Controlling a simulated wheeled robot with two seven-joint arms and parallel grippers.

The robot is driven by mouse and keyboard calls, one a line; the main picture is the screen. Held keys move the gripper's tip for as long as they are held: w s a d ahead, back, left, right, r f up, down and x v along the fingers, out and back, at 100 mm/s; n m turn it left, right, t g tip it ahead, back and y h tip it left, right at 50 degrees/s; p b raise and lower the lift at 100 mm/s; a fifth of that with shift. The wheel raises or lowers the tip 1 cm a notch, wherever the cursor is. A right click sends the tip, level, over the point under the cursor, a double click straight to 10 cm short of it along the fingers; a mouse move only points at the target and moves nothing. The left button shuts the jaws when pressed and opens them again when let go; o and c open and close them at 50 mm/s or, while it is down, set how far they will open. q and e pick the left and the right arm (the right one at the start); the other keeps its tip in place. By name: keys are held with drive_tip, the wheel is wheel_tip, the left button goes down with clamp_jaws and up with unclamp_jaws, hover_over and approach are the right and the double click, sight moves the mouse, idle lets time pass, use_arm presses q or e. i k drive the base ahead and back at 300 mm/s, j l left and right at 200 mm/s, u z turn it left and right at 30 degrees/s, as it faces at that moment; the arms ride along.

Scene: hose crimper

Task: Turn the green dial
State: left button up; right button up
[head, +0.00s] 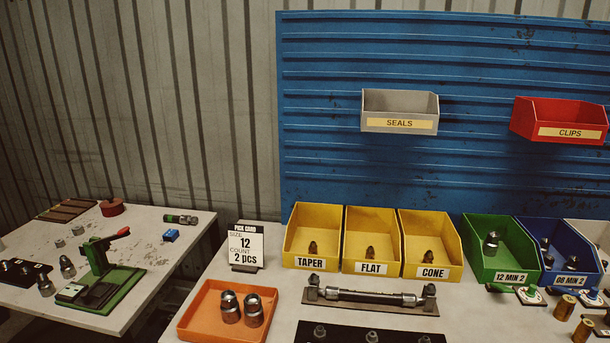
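A small green dial (531,292) shows on the table in front of the green bin (484,266) labelled "12 MIN 2", at the right. It looks green with a pale part around it, and it is too small here to read its setting. Neither of my grippers is in the head view.
A similar blue dial (594,295) lies to its right, in front of the blue bin (561,277). Brass cylinders (564,307) stand close by. Three yellow bins (371,269), a hose on a rack (370,298) and an orange tray (190,312) are to the left. A green press (104,277) stands on the left table.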

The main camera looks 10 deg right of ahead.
sight(531, 292)
drive_tip(key=z, duration=1.65)
